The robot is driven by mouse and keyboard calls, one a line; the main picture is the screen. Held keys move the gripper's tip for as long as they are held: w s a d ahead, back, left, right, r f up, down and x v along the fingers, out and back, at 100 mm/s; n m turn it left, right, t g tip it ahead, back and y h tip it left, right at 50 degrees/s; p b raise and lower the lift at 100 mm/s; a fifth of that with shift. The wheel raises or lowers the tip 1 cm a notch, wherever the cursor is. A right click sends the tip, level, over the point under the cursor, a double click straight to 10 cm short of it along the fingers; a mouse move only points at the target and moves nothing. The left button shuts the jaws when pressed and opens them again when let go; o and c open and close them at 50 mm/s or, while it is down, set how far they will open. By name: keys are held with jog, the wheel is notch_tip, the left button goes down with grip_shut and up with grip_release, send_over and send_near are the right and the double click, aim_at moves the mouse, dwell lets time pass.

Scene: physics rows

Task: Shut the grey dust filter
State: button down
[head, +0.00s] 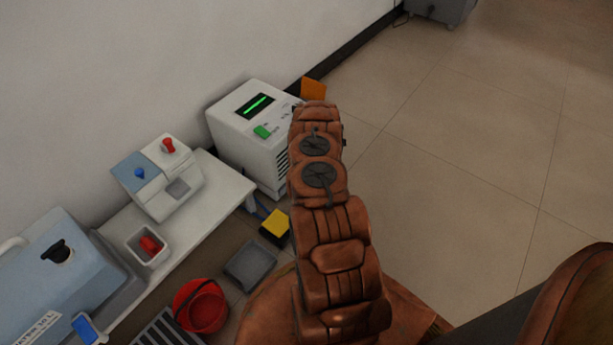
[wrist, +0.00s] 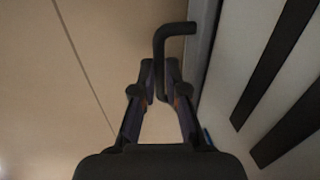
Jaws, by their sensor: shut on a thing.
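In the wrist view, my gripper (wrist: 160,80) is closed around a black bent handle (wrist: 176,29). The handle's upper end meets a narrow grey edge (wrist: 205,40), which seems to be the grey dust filter. This edge lies between the floor and a white side with dark slots. How far the filter stands open cannot be told. In the head view, my arm hides my gripper, the handle and the filter. The white machine (head: 228,125) with a green-lit display stands left of my arm, its slotted side partly covered.
A white bench (head: 222,188) holds a blue-and-white box (head: 190,188) and a tray (head: 136,238). A red bucket (head: 211,312), a grey tray (head: 252,262) and a yellow-topped block (head: 275,223) are on the floor. An orange thing (head: 314,87) is behind the machine. Floor at right is clear.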

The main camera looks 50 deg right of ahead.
jog(key=shift+w+d, duration=0.15)
jog(key=shift+w, duration=0.15)
jog(key=c, duration=1.2)
grip_release()
notch_tip(320, 180, up, 12)
jog(key=s, duration=0.2)
jog(key=shift+s, duration=0.15)
jog(key=shift+f, duration=0.1)
